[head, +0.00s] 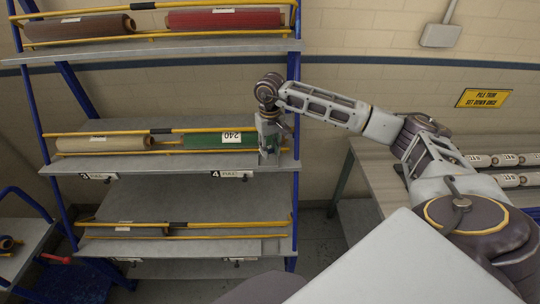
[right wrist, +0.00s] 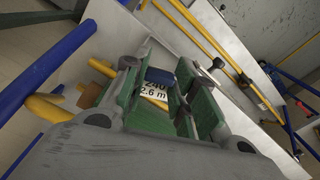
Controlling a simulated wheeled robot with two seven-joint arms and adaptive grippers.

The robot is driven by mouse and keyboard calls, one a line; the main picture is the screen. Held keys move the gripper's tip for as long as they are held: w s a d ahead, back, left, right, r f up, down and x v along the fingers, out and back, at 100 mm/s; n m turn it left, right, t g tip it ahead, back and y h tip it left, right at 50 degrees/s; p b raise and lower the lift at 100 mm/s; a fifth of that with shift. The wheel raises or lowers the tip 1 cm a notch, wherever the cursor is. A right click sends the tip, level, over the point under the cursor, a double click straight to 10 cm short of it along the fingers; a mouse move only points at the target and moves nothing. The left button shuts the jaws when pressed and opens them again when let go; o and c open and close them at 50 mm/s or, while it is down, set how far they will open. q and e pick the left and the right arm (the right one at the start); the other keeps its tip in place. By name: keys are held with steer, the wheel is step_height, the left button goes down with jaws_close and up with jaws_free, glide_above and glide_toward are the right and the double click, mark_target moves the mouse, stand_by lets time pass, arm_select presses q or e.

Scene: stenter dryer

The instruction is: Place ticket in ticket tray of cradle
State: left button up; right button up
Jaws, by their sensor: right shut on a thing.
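My right gripper (head: 270,152) reaches down at the right end of the rack's middle shelf, beside the green roll (head: 203,140). In the right wrist view its fingers (right wrist: 160,92) are shut on a small ticket (right wrist: 155,90), white with a dark blue part and marked 240 and 2.6 m. The ticket tray of this cradle is hidden by the gripper in the head view, so I cannot tell whether the ticket touches it. The green roll carries a white 240 label (head: 238,138). My left gripper is out of view.
Yellow rails (head: 170,152) run along the cradles. A beige roll (head: 90,144) lies left on the same shelf; brown (head: 80,27) and red (head: 225,18) rolls lie above. A bench with white rolls (head: 505,180) stands at right.

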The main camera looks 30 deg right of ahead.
mark_target(270, 150)
steer(key=shift+f+p, duration=0.4)
steer(key=shift+f, duration=1.4)
steer(key=shift+s+f+b, duration=0.15)
steer(key=shift+f+b, duration=0.5)
steer(key=shift+b, duration=0.05)
steer(key=o, duration=0.8)
steer(key=shift+f, duration=0.1)
steer(key=shift+r+p, duration=0.25)
steer(key=shift+p, duration=0.05)
steer(key=shift+r+p, duration=0.5)
steer(key=shift+r, duration=0.15)
step_height(270, 150, up, 10)
steer(key=b, duration=0.2)
steer(key=shift+b, duration=0.35)
steer(key=shift+r, duration=0.9)
